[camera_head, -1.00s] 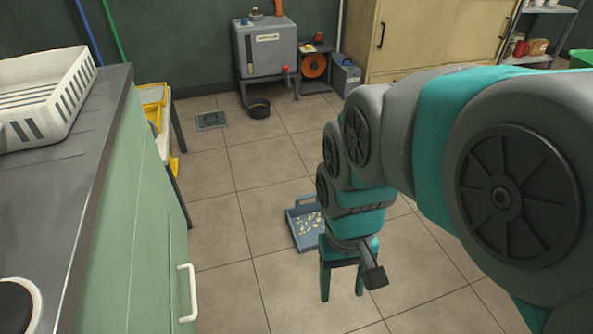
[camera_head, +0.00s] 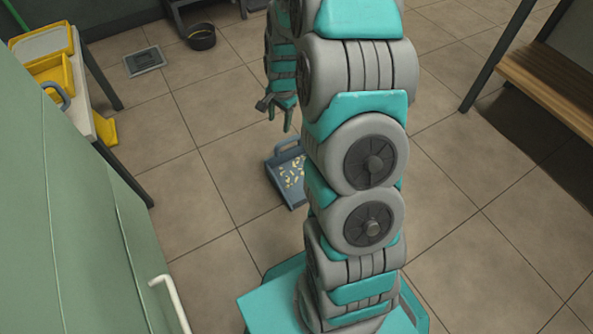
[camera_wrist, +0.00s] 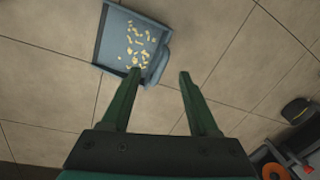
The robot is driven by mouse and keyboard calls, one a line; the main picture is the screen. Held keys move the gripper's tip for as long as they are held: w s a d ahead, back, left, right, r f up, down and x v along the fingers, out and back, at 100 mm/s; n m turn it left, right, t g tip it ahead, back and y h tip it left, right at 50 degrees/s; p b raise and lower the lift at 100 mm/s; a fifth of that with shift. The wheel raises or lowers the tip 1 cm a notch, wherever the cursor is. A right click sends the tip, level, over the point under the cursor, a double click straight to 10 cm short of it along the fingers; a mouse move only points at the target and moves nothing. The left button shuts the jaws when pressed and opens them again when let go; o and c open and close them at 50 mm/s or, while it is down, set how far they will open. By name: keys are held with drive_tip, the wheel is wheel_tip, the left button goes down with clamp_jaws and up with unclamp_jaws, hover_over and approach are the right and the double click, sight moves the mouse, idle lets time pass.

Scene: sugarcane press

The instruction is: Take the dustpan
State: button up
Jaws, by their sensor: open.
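The dustpan (camera_head: 288,172) is a blue-grey tray with a raised handle, lying on the tiled floor near the middle of the head view. Pale yellowish bits lie in it. My arm hides its right part there. In the wrist view the dustpan (camera_wrist: 112,42) is at the upper left, with its handle on the right side. My gripper (camera_head: 284,122) hangs above and beyond the dustpan in the head view. In the wrist view my gripper (camera_wrist: 160,72) is open and empty, its left fingertip overlapping the dustpan's lower edge in the picture. The two appear apart.
A green cabinet (camera_head: 70,210) with a white handle stands at the left, beside a table with yellow trays (camera_head: 52,75). A black bowl (camera_head: 201,37) and a floor drain (camera_head: 144,61) are at the back. A wooden bench (camera_head: 550,85) is at the right. Floor around the dustpan is clear.

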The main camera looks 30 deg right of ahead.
sight(291, 138)
drive_tip(key=shift+w+d+f+m+t+b, duration=0.1)
drive_tip(key=shift+w+d+f+m+b, duration=0.75)
drive_tip(key=shift+f, duration=2.4)
drive_tip(key=shift+w+d+f+m+t+b, duration=0.1)
drive_tip(key=shift+w+d+f+m+b, duration=0.25)
drive_tip(key=shift+w+d+f, duration=1.9)
drive_tip(key=shift+s+d+f+m+t+b, duration=0.1)
drive_tip(key=shift+s+d+f+m+b, duration=0.35)
drive_tip(key=shift+f, duration=3.85)
drive_tip(key=shift+w+a+m, duration=0.2)
drive_tip(key=shift+a+m, duration=0.05)
drive_tip(key=shift+c, duration=0.4)
clamp_jaws()
